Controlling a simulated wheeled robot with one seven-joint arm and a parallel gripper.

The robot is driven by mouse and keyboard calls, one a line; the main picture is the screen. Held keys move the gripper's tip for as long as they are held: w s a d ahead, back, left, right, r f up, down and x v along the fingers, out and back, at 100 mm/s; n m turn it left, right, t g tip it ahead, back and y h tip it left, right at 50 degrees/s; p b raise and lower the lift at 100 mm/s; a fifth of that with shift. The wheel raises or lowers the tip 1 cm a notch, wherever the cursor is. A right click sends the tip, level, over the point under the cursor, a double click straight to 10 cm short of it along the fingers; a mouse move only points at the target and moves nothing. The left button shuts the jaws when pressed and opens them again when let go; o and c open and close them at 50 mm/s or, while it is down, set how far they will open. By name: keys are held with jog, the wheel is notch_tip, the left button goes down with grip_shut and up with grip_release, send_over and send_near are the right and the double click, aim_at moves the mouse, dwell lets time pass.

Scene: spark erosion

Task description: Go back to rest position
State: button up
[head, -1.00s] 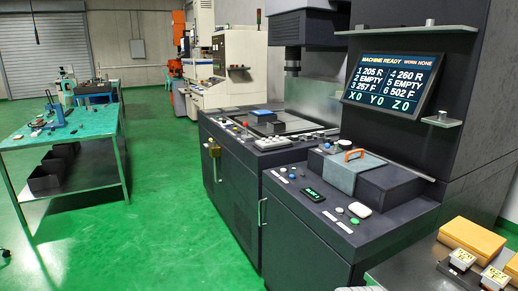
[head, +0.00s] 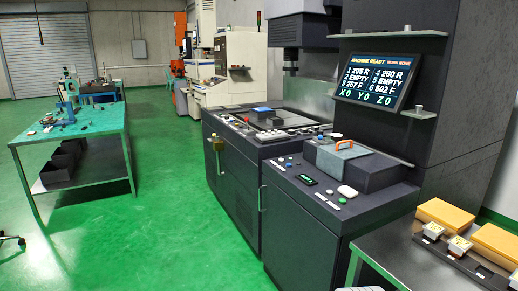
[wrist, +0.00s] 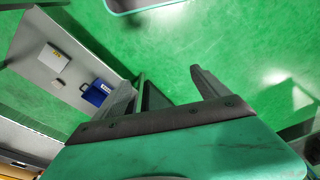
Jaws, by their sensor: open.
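My gripper (wrist: 165,84) shows in the wrist view, with its two dark fingers apart and nothing between them. Green floor and a dark shape show beyond the fingers. My gripper does not show in the head view. No object is held.
A dark machine console (head: 345,200) with a lit screen (head: 378,78) stands centre right. A bench (head: 400,255) with yellow blocks is at the right. A teal-topped table (head: 85,128) is at the left. Green floor (head: 150,225) lies clear between. The wrist view shows a blue box (wrist: 97,92) on a grey surface.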

notch_tip(320, 180, up, 12)
jog(key=w+t+p, duration=0.1)
jog(key=w+p, duration=0.1)
jog(key=p, duration=0.5)
jog(key=shift+w+f+p, duration=0.2)
jog(key=shift+f+p, duration=0.05)
jog(key=shift+p, duration=0.15)
